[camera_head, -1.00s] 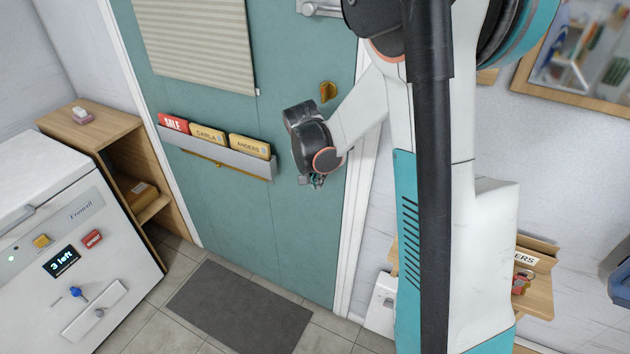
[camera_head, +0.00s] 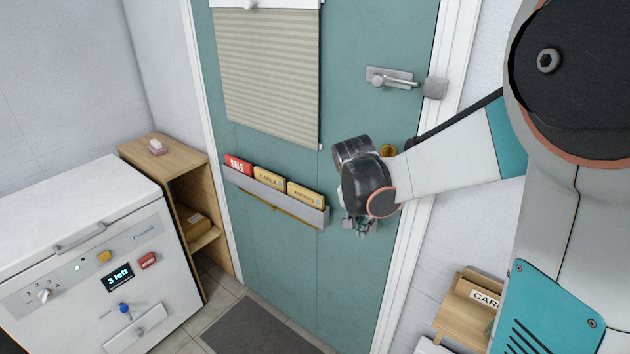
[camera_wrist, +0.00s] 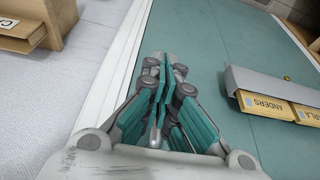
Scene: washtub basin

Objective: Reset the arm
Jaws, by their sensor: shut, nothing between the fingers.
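My gripper (camera_head: 360,228) hangs from my arm in front of the teal door (camera_head: 270,250), to the right of the grey card rack. In the wrist view my gripper (camera_wrist: 166,62) has its teal and grey fingers together with nothing between them. The door's surface (camera_wrist: 200,30) and its white frame show beyond the fingertips. The distance between fingertips and door is hard to tell.
A grey rack (camera_head: 270,198) on the door holds SALE, CARLA and ANDERS cards. A latch (camera_head: 390,78) sits higher up. A white appliance (camera_head: 90,250) and wooden shelf (camera_head: 165,165) stand left. A wooden holder (camera_head: 465,310) is on the right.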

